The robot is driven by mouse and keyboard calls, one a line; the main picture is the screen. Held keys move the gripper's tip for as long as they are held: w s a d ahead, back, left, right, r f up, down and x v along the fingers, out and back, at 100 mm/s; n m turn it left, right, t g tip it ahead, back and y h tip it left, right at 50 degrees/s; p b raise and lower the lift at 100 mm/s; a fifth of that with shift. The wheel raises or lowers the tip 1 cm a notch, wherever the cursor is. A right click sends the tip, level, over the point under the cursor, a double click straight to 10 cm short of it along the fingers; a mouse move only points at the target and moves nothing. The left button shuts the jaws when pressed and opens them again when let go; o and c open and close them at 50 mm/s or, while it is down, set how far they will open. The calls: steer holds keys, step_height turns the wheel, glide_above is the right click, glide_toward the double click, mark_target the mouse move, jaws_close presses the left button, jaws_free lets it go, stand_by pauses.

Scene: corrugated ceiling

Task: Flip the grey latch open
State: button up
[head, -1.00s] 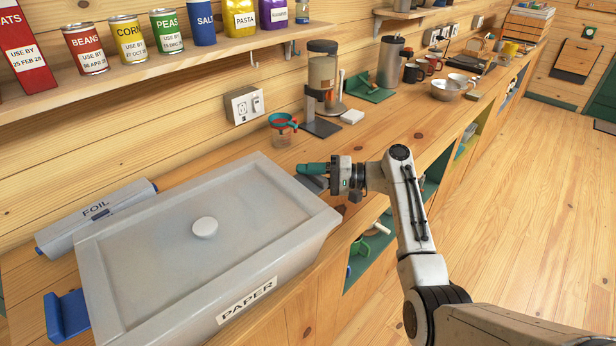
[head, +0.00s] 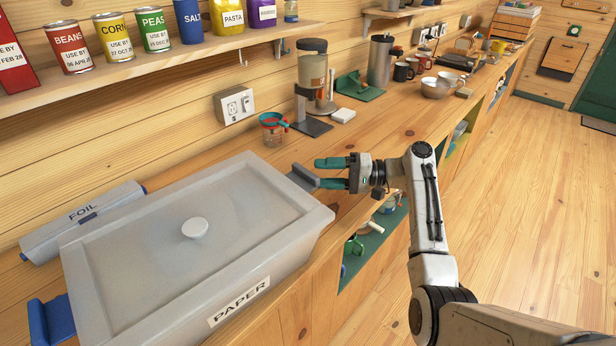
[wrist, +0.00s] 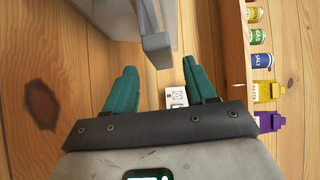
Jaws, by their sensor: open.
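The grey latch (head: 303,177) sticks out from the right end of a grey lidded bin (head: 130,240) labelled PAPER. In the wrist view the latch (wrist: 156,42) stands off the bin's end, near the top middle. My gripper (head: 321,173) is open, with two teal fingers spread beside the latch's outer end. In the wrist view my gripper (wrist: 163,85) has a finger on either side of the latch's line, with its tip just beyond or between them. I cannot tell whether they touch. Nothing is held.
A blue latch (head: 50,322) is at the bin's left end. A foil box (head: 82,222) lies behind the bin. Cans line the shelf above.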

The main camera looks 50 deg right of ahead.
steer(key=shift+b+v, duration=0.3)
steer(key=shift+v, duration=1.85)
steer(key=shift+s+d, duration=0.1)
